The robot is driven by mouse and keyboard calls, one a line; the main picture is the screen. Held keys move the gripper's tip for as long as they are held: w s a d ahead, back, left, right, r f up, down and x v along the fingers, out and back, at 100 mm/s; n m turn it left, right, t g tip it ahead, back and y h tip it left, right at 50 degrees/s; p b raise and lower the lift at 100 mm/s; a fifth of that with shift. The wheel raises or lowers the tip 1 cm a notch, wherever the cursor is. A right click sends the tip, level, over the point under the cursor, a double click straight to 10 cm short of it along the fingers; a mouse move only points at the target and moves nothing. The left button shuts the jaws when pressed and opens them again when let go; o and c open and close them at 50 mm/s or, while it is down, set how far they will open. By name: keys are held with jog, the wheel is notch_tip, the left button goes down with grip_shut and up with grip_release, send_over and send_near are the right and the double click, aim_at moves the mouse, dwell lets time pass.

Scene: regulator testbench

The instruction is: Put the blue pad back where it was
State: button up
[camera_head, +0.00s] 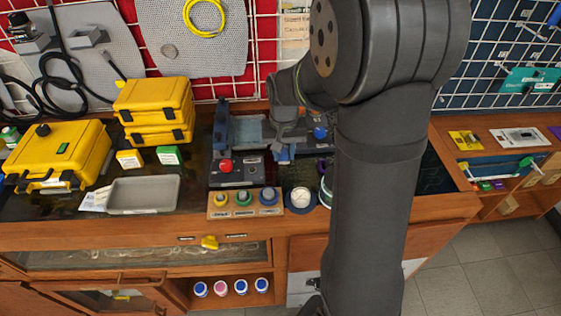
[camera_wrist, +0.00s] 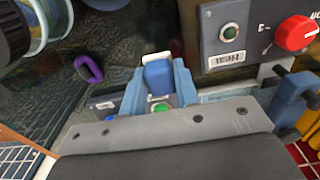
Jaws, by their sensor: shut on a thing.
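My gripper (camera_head: 285,153) hangs at the right side of the dark regulator testbench (camera_head: 236,172). In the wrist view its two light-blue fingers (camera_wrist: 158,88) are closed on a small blue pad (camera_wrist: 158,75) with a pale far edge. A green round spot (camera_wrist: 160,107) shows behind the pad, between the fingers. The pad is too small and too covered to make out in the head view. I cannot tell whether it touches the surface below.
A wooden holder (camera_head: 245,213) with yellow, green and blue round pieces stands in front of the testbench. A purple ring (camera_wrist: 88,68) and a jar (camera_wrist: 50,22) lie near the gripper. The bench's red knob (camera_wrist: 296,33) is close by. A grey tray (camera_head: 143,209) is at left.

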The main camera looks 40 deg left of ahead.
aim_at(281, 169)
jog(key=shift+s+a+f, duration=0.2)
jog(key=shift+a+f, duration=0.2)
jog(key=shift+a, duration=0.05)
jog(key=shift+f, duration=1.85)
jog(key=shift+f, duration=0.2)
jog(key=o, duration=0.9)
jog(key=shift+o, duration=0.2)
notch_tip(281, 169, up, 12)
jog(key=shift+r, duration=0.2)
